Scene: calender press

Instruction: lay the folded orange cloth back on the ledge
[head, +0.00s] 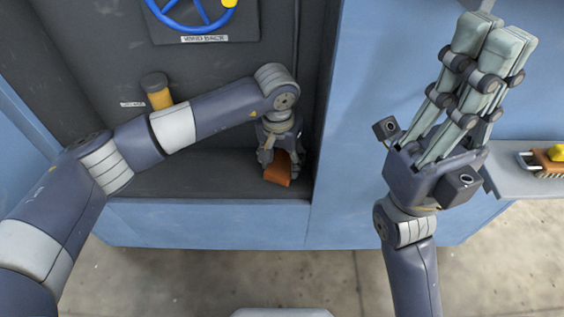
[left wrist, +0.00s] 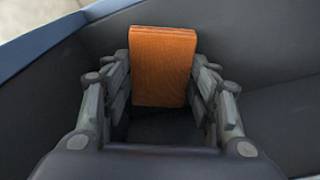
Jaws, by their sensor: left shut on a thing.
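The folded orange cloth (head: 277,175) is held in my left gripper (head: 279,160), low over the dark ledge (head: 190,180) at the bottom of the machine's recess. In the left wrist view the cloth (left wrist: 163,70) stands as a flat block between the two fingers, and the gripper (left wrist: 163,85) is shut on it. I cannot tell whether the cloth's lower edge touches the ledge. My right gripper (head: 490,45) points up in front of the blue panel at the right, its fingers together with nothing seen between them.
A blue handwheel (head: 190,12) is on the back wall, with a yellow cylinder with a dark cap (head: 157,92) below it. A blue side panel (head: 345,150) stands right of the recess. A grey shelf (head: 530,188) at the far right holds a brush (head: 548,160). The ledge's left part is clear.

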